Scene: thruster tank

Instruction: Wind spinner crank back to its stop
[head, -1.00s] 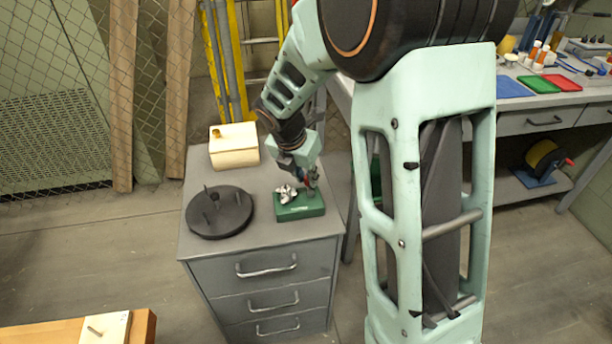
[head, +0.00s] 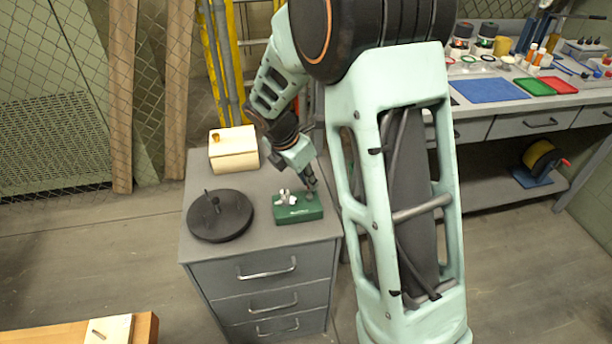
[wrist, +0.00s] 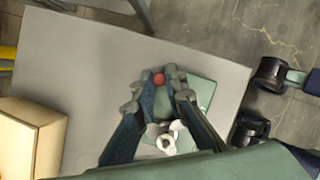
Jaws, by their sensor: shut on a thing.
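The spinner is a green box (head: 300,214) on top of the grey drawer cabinet, with small white-silver vanes (head: 284,198) at its left end. In the wrist view, the green box (wrist: 204,92) and the pale vanes (wrist: 172,136) show below and between my fingers. My gripper (head: 311,184) is at the right end of the box, pointing down. In the wrist view, my gripper (wrist: 160,84) is shut on the crank, with its red knob (wrist: 158,78) between the fingertips. The rest of the crank is hidden by the fingers, so its angle cannot be told.
A black round disc with posts (head: 220,222) stands left of the green box on the cabinet top (head: 258,232). A cream box (head: 233,156) stands behind it. A workbench (head: 500,115) with mats and bottles is at the right. The cabinet's front edge is clear.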

